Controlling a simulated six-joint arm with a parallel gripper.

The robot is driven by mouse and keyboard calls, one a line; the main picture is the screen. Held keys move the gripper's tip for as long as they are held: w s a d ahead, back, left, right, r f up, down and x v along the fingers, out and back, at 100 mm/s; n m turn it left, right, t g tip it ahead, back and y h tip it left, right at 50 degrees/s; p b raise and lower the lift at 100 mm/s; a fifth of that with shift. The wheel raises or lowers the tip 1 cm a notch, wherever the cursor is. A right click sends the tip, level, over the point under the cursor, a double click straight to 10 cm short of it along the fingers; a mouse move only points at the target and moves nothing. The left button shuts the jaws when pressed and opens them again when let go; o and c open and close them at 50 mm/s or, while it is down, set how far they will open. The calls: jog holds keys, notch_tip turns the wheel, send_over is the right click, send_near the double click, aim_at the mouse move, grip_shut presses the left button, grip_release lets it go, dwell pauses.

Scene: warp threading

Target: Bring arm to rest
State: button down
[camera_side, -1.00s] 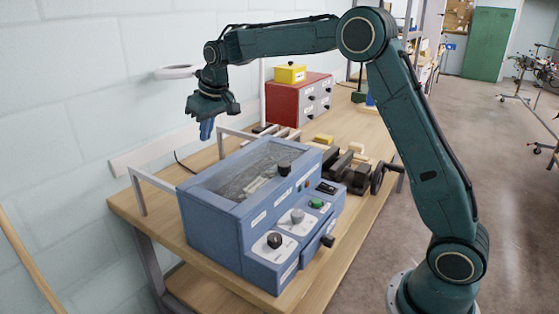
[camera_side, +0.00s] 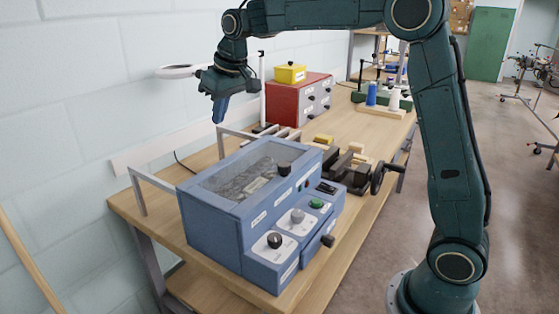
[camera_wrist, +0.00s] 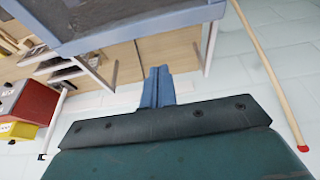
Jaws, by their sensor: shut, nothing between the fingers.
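My gripper (camera_side: 221,112) is in the air above the back of the workbench, near the wall, with its blue fingers pointing down. The fingers are together and hold nothing. It is up and behind the blue machine (camera_side: 222,208), clear of it. In the wrist view my gripper (camera_wrist: 157,72) shows its two blue fingers side by side, with bench and wall beyond. The blue machine (camera_wrist: 130,18) crosses the top of that view.
A red cabinet (camera_side: 285,102) with a yellow box (camera_side: 290,74) on top stands at the back. A vise (camera_side: 345,170) and spools (camera_side: 372,93) sit on the bench (camera_side: 357,231). A grey frame (camera_side: 137,190) stands beside the machine.

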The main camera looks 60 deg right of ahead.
jog(key=s+a+f, duration=0.1)
jog(key=s+f, duration=0.1)
jog(key=s, duration=1.5)
jog(key=s+a+f+t, duration=0.1)
jog(key=s+f, duration=0.1)
jog(key=s, duration=1.5)
jog(key=shift+s+f, duration=0.15)
jog(key=shift+s, duration=0.05)
